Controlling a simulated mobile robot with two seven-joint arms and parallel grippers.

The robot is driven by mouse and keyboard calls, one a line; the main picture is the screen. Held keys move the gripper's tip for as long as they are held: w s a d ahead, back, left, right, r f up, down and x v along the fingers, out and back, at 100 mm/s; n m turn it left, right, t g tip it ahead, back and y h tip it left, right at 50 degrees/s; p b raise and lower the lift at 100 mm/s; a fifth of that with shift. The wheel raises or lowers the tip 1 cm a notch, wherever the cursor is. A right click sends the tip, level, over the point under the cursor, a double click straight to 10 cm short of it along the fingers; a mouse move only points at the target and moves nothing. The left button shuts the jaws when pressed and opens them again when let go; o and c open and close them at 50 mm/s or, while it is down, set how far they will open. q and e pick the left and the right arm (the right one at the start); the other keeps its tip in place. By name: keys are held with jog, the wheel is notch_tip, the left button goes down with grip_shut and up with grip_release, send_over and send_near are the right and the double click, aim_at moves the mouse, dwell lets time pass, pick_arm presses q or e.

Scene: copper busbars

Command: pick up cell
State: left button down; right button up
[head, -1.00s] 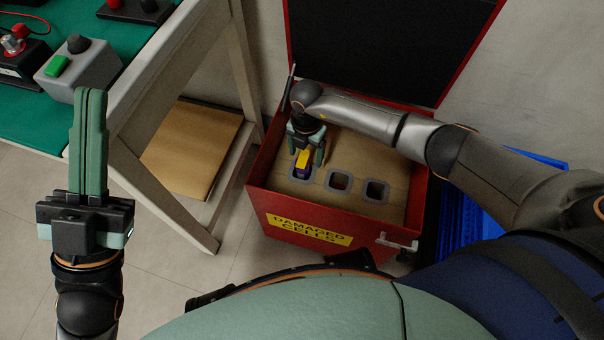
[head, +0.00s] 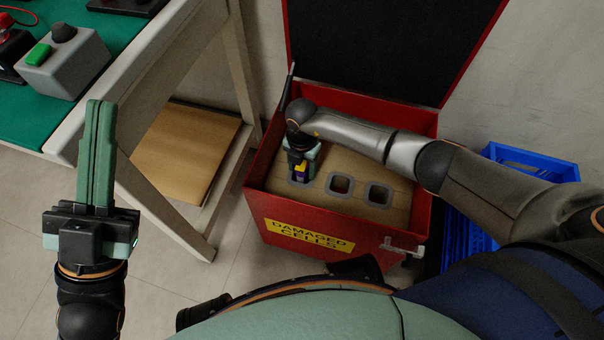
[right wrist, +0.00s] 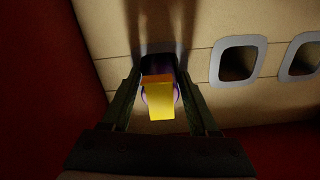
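The cell (head: 301,170), purple with a yellow top part, stands at the leftmost slot of the insert in the red damaged-cells box. In the right wrist view the cell (right wrist: 158,100) shows its yellow part towards the camera; its lower end is hidden in the dark slot. My right gripper (head: 301,168) points down over it, with one finger on each side. The right wrist view shows my right gripper (right wrist: 159,75) with its fingers apart and gaps beside the cell. My left gripper (head: 97,105) is shut and empty, pointing up, away from the box.
The red box (head: 340,235) has its lid open at the back. Two empty slots (head: 340,185) lie right of the cell. The red wall is close to my right gripper's left. A green-topped bench (head: 30,110) stands left; a blue crate (head: 530,165) stands right.

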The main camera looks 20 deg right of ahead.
grip_shut()
dwell(1.0)
